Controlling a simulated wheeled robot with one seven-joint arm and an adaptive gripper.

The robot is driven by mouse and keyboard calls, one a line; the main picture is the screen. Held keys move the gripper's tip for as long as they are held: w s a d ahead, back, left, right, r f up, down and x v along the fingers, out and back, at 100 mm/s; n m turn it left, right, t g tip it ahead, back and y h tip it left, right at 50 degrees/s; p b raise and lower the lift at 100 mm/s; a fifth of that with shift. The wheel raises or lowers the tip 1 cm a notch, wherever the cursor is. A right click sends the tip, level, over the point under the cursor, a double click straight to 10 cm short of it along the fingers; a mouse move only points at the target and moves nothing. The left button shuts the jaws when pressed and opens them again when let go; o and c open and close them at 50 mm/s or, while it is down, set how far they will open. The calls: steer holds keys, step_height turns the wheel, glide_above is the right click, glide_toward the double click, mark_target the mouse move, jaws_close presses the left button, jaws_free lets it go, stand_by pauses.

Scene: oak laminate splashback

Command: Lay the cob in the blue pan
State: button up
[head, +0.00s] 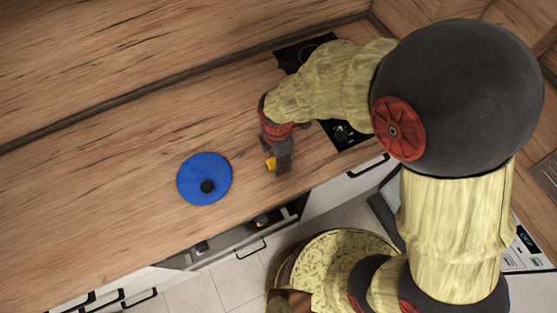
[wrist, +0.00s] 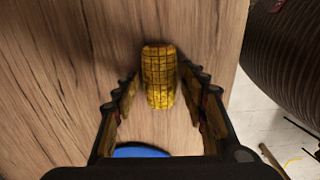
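The yellow cob (wrist: 160,76) is on the wood worktop in the wrist view, between and slightly beyond my fingertips, with a gap on each side. In the head view only a small yellow part of the cob (head: 270,163) shows beside my gripper (head: 283,166); the rest is hidden. My gripper is open, its fingers spread either side of the cob and pointing down at the worktop. The blue pan (head: 205,172), a round disc shape with a dark round spot, sits on the worktop left of my gripper. A blue edge of it shows at the bottom of the wrist view (wrist: 141,152).
A black hob (head: 345,134) lies behind and right of my gripper, partly covered by my arm. The worktop's front edge, with drawers and handles below, is close to my gripper. The worktop (head: 110,185) left of the pan is clear.

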steer(key=c, duration=1)
jaws_close()
